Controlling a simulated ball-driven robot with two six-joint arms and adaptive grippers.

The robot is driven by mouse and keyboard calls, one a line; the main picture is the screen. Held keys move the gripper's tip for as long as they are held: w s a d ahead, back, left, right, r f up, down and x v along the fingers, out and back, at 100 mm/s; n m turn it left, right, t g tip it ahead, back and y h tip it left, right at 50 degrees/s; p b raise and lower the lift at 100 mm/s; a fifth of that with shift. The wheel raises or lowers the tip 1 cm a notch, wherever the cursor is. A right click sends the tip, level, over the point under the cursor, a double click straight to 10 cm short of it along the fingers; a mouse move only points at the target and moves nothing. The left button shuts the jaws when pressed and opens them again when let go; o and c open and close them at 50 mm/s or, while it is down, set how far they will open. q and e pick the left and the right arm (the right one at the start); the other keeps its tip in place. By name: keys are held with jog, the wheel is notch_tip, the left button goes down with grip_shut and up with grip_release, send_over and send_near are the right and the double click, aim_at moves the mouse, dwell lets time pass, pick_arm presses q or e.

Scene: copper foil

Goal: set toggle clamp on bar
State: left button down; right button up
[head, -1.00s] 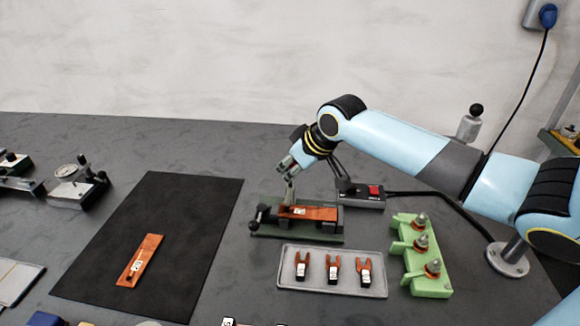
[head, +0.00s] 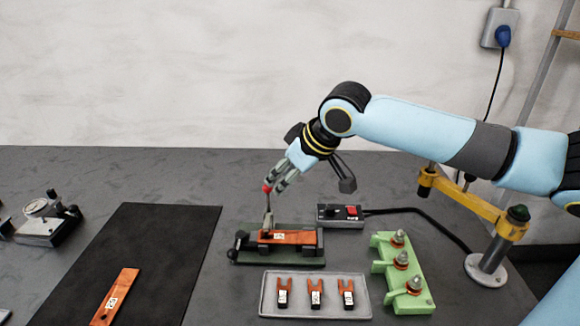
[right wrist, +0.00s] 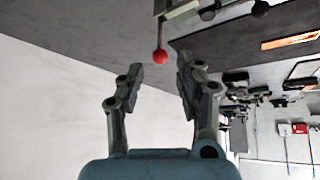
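The toggle clamp has an upright grey lever (head: 267,213) with a red ball knob (head: 267,189). It stands on a dark green fixture (head: 250,258). A copper bar (head: 300,237) with a white label lies in the fixture beside the lever. My right gripper (head: 276,182) is just above the knob, at its upper right. In the right wrist view, my right gripper (right wrist: 160,78) is open and empty, with the red knob (right wrist: 160,57) just beyond the fingertips. Whether the clamp presses on the bar cannot be told. My left gripper is not in view.
A grey tray (head: 268,312) with several copper forked pieces lies in front of the fixture. A green stand (head: 418,300) is at its right. A control box (head: 335,222) with a red button is behind. Another copper bar (head: 116,297) lies on the black mat (head: 170,240) at left.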

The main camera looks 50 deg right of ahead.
jog(key=shift+v, duration=1.6)
jog(key=shift+a, duration=0.1)
